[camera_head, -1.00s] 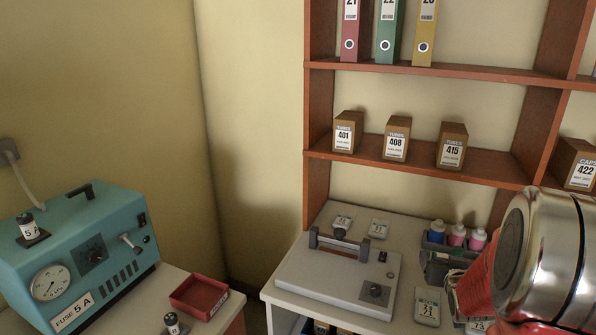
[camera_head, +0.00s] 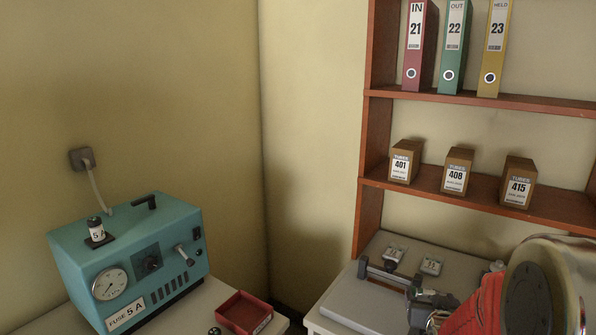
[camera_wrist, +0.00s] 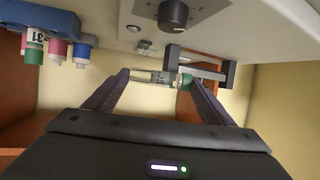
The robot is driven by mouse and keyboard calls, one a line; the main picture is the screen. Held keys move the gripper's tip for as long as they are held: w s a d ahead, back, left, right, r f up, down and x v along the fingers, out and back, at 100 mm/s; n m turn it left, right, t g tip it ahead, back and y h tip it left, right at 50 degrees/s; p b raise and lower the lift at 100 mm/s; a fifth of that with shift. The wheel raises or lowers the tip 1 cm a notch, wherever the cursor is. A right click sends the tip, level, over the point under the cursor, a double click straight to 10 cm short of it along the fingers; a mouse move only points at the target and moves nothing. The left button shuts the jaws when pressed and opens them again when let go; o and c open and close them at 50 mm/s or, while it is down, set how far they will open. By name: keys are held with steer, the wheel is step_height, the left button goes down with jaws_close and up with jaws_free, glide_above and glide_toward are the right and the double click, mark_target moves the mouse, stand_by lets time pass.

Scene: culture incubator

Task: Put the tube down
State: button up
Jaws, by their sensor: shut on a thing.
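My gripper (camera_wrist: 158,77) is shut on the tube (camera_wrist: 160,75), a small pale piece with a green end between the fingertips in the wrist view. It appears to lie across them; its far side is unclear. In the head view my gripper (camera_head: 420,300) shows small and dark at the lower right, in front of the bench, and the tube cannot be made out there.
A grey device (camera_head: 350,310) with a bar handle stands on the bench. A blue rack (camera_wrist: 40,22) holds capped tubes. A teal fuse machine (camera_head: 130,260) and a red tray (camera_head: 245,312) are at left. Shelves (camera_head: 480,205) carry boxes and binders.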

steer(key=a+n+y, duration=0.1)
steer(key=a, duration=0.5)
steer(key=w+a+n+y, duration=0.1)
steer(key=a, duration=0.6)
steer(key=w+a+n+y, duration=0.1)
steer(key=a+y, duration=0.1)
steer(key=a, duration=0.5)
steer(key=shift+w+r+t, duration=0.1)
steer(key=shift+w+t, duration=0.05)
steer(key=shift+t, duration=0.25)
steer(key=shift+d, duration=0.1)
